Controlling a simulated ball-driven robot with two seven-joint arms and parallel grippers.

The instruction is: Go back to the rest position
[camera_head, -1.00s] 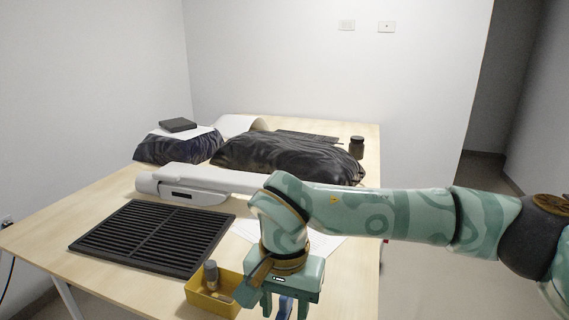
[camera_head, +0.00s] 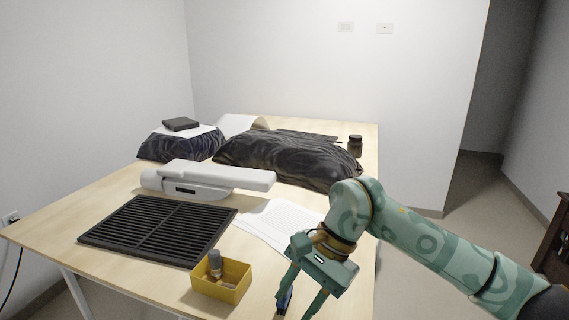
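My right gripper (camera_head: 299,306) comes in from the right and hangs over the near right part of the table (camera_head: 352,262). Its two fingers point down and are spread apart. A small dark blue object (camera_head: 284,301) shows beside the left finger; it is partly hidden, and I cannot tell whether it touches the finger. The yellow box (camera_head: 221,290) stands just left of the gripper, with a small grey-capped bottle (camera_head: 214,263) in it. My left gripper is not in view.
A black slatted grille (camera_head: 160,230), a white device (camera_head: 205,182) and printed paper (camera_head: 277,222) lie on the table. Dark fabric-covered bundles (camera_head: 285,158) and a dark jar (camera_head: 355,145) are behind. Open floor is to the right; a dark wooden cabinet (camera_head: 552,250) stands at the right edge.

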